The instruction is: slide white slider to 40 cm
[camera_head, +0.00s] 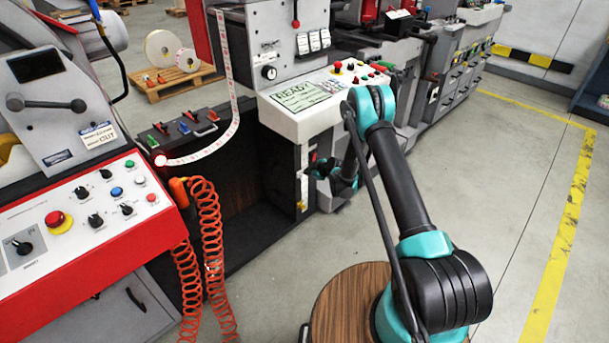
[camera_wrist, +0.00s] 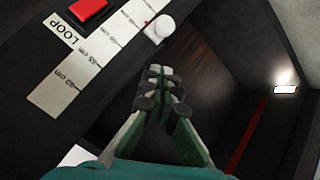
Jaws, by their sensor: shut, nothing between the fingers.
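The white slider (camera_wrist: 159,29) is a round white knob at the upper right edge of a white scale strip (camera_wrist: 72,82) in the wrist view. The strip bears the word LOOP and cm marks, too small to read surely. A small red mark shows beside the knob. My gripper (camera_wrist: 161,88) is shut and empty, its fingertips below the knob in the picture and seemingly apart from it. In the head view, my gripper (camera_head: 343,178) is beside the machine's front, near the pale vertical scale strip (camera_head: 303,180).
A red button (camera_wrist: 88,10) sits beside the strip. The white control panel (camera_head: 322,95) with a READY screen is above it. A dark recess (camera_head: 240,180) opens on the left. Orange coiled cables (camera_head: 211,240) hang farther left. The floor at right is clear.

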